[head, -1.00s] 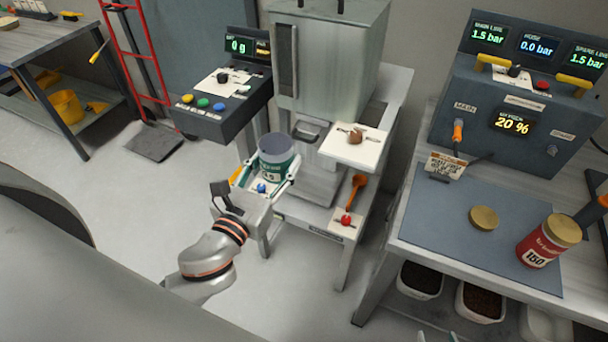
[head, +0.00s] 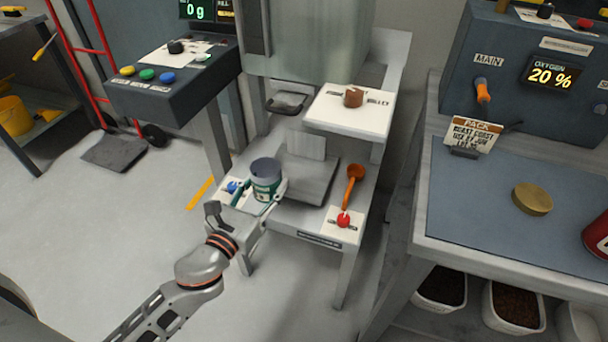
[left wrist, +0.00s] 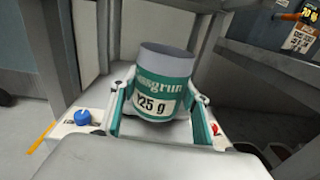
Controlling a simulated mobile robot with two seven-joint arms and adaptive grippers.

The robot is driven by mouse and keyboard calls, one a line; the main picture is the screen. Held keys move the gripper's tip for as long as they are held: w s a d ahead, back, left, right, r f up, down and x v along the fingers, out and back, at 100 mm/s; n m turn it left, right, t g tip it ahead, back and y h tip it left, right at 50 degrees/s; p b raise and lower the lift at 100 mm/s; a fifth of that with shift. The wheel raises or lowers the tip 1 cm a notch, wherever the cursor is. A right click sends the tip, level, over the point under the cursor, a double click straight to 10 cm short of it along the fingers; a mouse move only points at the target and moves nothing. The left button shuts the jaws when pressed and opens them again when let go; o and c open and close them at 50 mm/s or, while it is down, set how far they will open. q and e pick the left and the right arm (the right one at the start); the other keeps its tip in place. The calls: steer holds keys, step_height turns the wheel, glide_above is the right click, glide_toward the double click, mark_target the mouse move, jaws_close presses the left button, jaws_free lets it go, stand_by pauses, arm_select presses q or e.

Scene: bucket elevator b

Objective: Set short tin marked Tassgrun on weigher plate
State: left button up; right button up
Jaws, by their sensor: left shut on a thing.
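The short tin (head: 264,179) has a grey body and a green label; in the left wrist view the tin (left wrist: 160,82) reads "…ssgrun" and "125 g". It is roughly upright, with an open-looking top. My left gripper (head: 263,196) is shut on it, one finger on each side. The weigher plate (head: 315,180) is a grey square on the low shelf under the machine. The tin is at the plate's left side; I cannot tell whether it overlaps or touches it. My right gripper is not in view.
A blue knob (head: 232,186) is left of the tin. An orange scoop (head: 353,185) and a red knob (head: 343,220) are right of the plate. A white ledge (head: 350,112) with a brown piece overhangs behind. The display (head: 197,10) reads 0 g.

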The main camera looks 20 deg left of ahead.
mark_target(269, 193)
arm_select(q)
steer(key=f, duration=0.3)
steer(key=f+b, duration=0.1)
steer(key=shift+w+f, duration=0.25)
steer(key=shift+w, duration=0.25)
steer(key=w, duration=0.5)
steer(key=w+d, duration=0.1)
steer(key=w, duration=0.5)
steer(key=w+d+b, duration=0.1)
steer(key=w, duration=0.5)
steer(key=shift+w, duration=0.2)
steer(key=shift+f, duration=0.3)
step_height(269, 193, down, 3)
steer(key=shift+s+r+b, duration=0.1)
steer(key=shift+r+b, duration=0.05)
steer(key=shift+b, duration=0.7)
steer(key=shift+f, duration=0.35)
steer(key=shift+r, duration=0.25)
steer(key=shift+f+b, duration=0.3)
steer(key=shift+b, duration=0.05)
steer(key=o, duration=1)
steer(key=shift+r, duration=0.2)
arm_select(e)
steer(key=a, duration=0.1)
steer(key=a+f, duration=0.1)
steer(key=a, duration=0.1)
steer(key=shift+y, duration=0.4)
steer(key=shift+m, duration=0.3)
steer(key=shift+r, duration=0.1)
